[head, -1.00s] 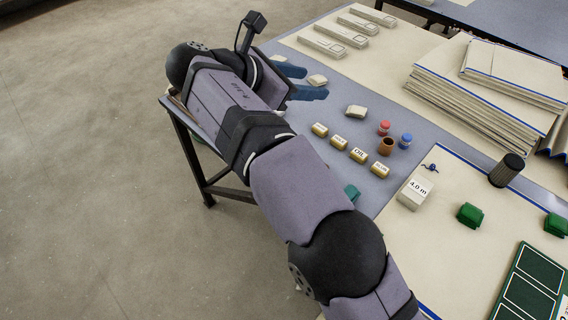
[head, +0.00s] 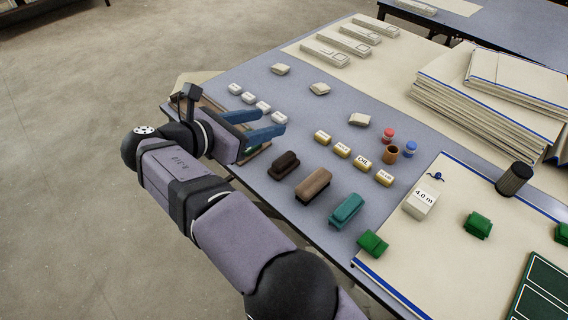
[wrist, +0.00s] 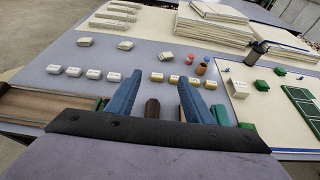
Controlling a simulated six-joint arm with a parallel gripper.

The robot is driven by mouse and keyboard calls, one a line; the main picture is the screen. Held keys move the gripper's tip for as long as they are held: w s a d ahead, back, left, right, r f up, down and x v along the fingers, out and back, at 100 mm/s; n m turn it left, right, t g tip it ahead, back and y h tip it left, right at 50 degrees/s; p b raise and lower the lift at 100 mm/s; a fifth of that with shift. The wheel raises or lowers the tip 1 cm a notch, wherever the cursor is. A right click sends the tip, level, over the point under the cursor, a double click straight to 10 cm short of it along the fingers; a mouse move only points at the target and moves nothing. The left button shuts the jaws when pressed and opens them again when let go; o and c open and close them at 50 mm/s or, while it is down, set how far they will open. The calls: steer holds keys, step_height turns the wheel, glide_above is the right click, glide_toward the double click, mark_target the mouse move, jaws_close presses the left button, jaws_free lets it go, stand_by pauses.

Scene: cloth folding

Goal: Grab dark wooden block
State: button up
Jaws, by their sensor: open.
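The dark wooden block (head: 284,165) lies on the grey-blue table, left of a lighter brown block (head: 313,186) and a teal block (head: 347,211). My gripper (head: 281,123) has blue fingers and is open and empty. In the head view it is above the table's left part, up and left of the dark block. In the wrist view the dark block (wrist: 152,109) shows between the two fingers (wrist: 156,85), lower down, its near end hidden by the gripper body. The fingers do not visibly touch it.
Several white blocks (head: 249,97) and several labelled tan blocks (head: 343,150) lie on the table. A red jar (head: 388,135), brown cup (head: 391,153) and blue jar (head: 411,149) stand to the right. A green block (head: 373,243) sits near the front edge.

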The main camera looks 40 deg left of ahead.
glide_toward(281, 160)
steer(key=x, duration=0.4)
steer(key=shift+s+f, duration=0.1)
steer(key=shift+x, duration=3.7)
steer(key=c, duration=0.9)
steer(key=shift+c, duration=0.3)
steer(key=shift+r+p, duration=0.45)
steer(key=shift+r, duration=4.7)
